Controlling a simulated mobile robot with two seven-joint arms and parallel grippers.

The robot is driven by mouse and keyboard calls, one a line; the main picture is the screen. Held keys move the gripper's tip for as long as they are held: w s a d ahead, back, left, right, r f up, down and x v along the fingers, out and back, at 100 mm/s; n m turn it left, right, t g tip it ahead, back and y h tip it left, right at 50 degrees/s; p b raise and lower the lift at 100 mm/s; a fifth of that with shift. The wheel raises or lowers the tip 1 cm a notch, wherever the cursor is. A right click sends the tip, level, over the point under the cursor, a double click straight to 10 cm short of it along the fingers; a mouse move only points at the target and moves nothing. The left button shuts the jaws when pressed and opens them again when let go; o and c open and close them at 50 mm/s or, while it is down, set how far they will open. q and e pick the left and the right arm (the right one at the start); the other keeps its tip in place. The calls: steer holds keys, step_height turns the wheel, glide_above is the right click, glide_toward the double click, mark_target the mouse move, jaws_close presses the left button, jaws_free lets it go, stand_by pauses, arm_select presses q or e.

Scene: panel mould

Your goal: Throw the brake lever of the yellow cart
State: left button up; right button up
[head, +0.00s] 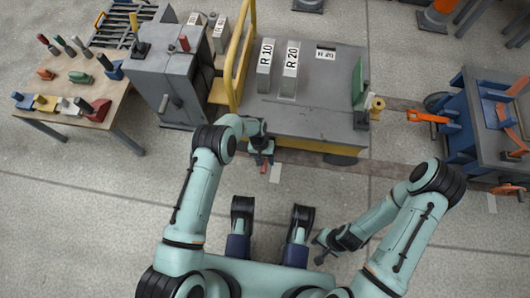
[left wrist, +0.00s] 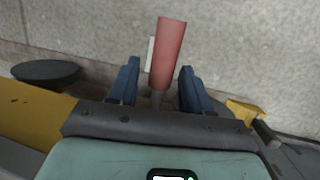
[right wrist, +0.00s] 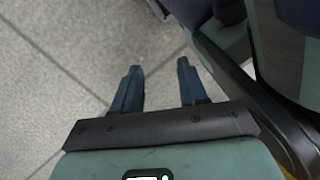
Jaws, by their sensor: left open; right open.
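The yellow cart (head: 325,115) stands at the top middle of the head view, with a grey top, yellow lower edge and yellow push bar (head: 236,62). A red-handled lever (left wrist: 168,55), which looks like the brake lever, shows at its near side; a bit of its red grip (head: 264,168) shows in the head view. My left gripper (head: 262,152) is open at the lever, one blue finger on each side of it in the left wrist view; contact cannot be told. My right gripper (head: 321,245) is open and empty over bare floor, low and right of the middle.
A grey cabinet (head: 170,95) with levers stands left of the cart. A wooden table (head: 75,95) with tools and blocks is further left. A blue cart (head: 480,130) with orange parts stands at the right. The floor (head: 90,230) in front is clear.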

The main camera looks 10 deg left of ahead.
arm_select(q)
steer(key=p+v, duration=0.3)
steer(key=v, duration=1)
arm_select(e)
steer(key=w+r+t, duration=0.2)
steer(key=w+r, duration=0.1)
steer(key=w, duration=0.3)
steer(key=shift+a+r, duration=0.15)
steer(key=shift+a, duration=0.2)
arm_select(q)
steer(key=shift+o, duration=0.2)
steer(key=shift+s+d, duration=0.1)
arm_select(e)
steer(key=shift+s, duration=0.1)
